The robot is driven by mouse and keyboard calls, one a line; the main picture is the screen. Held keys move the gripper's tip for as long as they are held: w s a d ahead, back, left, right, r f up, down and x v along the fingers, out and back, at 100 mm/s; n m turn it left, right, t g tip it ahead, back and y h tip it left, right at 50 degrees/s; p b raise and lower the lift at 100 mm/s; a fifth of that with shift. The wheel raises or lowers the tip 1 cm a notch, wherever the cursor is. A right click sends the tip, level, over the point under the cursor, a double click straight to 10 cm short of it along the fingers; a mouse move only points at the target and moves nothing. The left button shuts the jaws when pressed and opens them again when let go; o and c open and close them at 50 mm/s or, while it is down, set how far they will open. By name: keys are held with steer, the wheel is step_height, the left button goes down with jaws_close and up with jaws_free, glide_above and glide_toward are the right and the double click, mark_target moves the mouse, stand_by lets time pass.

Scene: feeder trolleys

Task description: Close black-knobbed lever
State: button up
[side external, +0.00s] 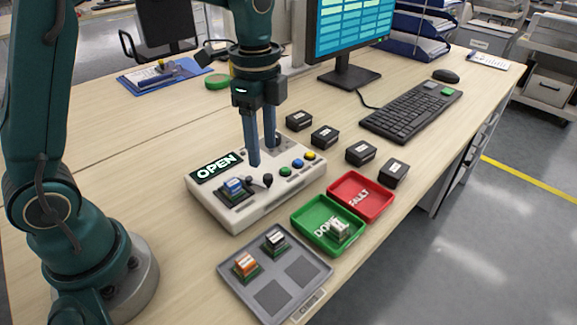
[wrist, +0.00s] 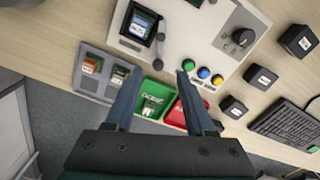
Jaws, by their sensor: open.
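A white test box (side external: 290,193) stands on the desk, its display (side external: 217,166) reading "OPEN". A blue-topped module (side external: 234,186) sits in the dark socket at its left end. The black-knobbed lever (side external: 267,180) is right beside that socket; its knob also shows in the wrist view (wrist: 160,37). The lever's exact tilt is hard to tell. My gripper (side external: 262,155) points down over the box, behind the lever in the side view. Its two fingers are apart with nothing between them, and the lever lies just beyond the fingertips (wrist: 160,72) in the wrist view.
Green, blue and yellow buttons (side external: 297,163) lie right of the lever. In front are a green "DONE" tray (side external: 312,236) holding a module, a red "FAULT" tray (side external: 374,190) and a grey tray (side external: 232,280) with two modules. Several black boxes (side external: 324,137) stand behind, near a keyboard (side external: 410,112).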

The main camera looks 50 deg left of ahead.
mark_target(268, 175)
steer(key=shift+w+d+f, duration=0.1)
steer(key=shift+d+f, duration=0.25)
steer(key=shift+f, duration=2.5)
jaws_close()
